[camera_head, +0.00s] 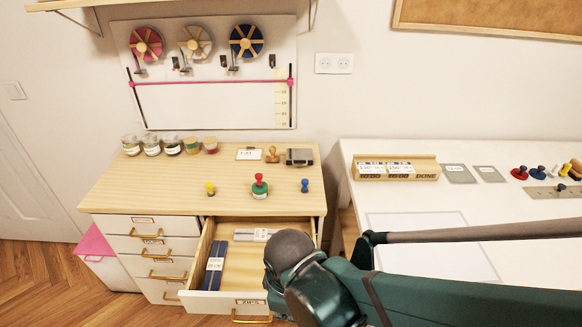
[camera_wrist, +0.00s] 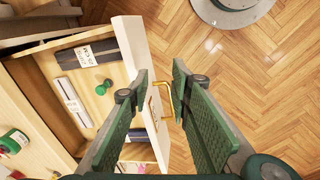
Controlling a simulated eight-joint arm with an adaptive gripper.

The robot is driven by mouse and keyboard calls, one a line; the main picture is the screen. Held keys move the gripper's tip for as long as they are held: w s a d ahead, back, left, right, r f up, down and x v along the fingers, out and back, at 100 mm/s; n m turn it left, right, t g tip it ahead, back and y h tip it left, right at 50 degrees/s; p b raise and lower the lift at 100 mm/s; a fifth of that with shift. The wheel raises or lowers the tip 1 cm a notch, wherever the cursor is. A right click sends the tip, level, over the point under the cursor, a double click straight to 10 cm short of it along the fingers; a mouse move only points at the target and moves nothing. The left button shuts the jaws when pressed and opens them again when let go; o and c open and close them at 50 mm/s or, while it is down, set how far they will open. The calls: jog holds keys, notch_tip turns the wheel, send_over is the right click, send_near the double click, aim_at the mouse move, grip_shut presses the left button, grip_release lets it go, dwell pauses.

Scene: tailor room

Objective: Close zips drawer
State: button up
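The zips drawer (camera_head: 252,302), with a "ZIPS" label on its front, is pulled out from the right side of the wooden desk. Its brass handle (camera_head: 250,319) shows low on the front. In the wrist view the drawer front (camera_wrist: 131,42) and handle (camera_wrist: 165,97) are seen from above. My gripper (camera_wrist: 160,72) is open, its two green fingers apart. The handle appears between them, with the left finger overlapping the drawer front; I cannot tell whether either touches. In the head view my arm hides the fingers and the drawer's right end.
Zip packs (camera_head: 214,266) and a green-knobbed item (camera_wrist: 103,88) lie in the drawer. Shut drawers (camera_head: 150,248) stand to the left. Stamps (camera_head: 259,187) and jars (camera_head: 152,146) stand on the desk top (camera_head: 150,185). A white table (camera_head: 400,205) is at right.

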jog(key=w+d+r+m+t+p, duration=0.1)
jog(key=w+d+r+m+t, duration=0.1)
jog(key=d+r+m, duration=0.5)
jog(key=w+d+r+m+t+p, duration=0.1)
jog(key=w+d+r+m+t, duration=0.2)
jog(key=d+r+m, duration=0.5)
jog(key=w+d+r, duration=0.1)
jog(key=d+r, duration=0.2)
jog(key=d, duration=0.4)
jog(key=shift+w+r+m, duration=0.3)
jog(key=shift+w, duration=0.1)
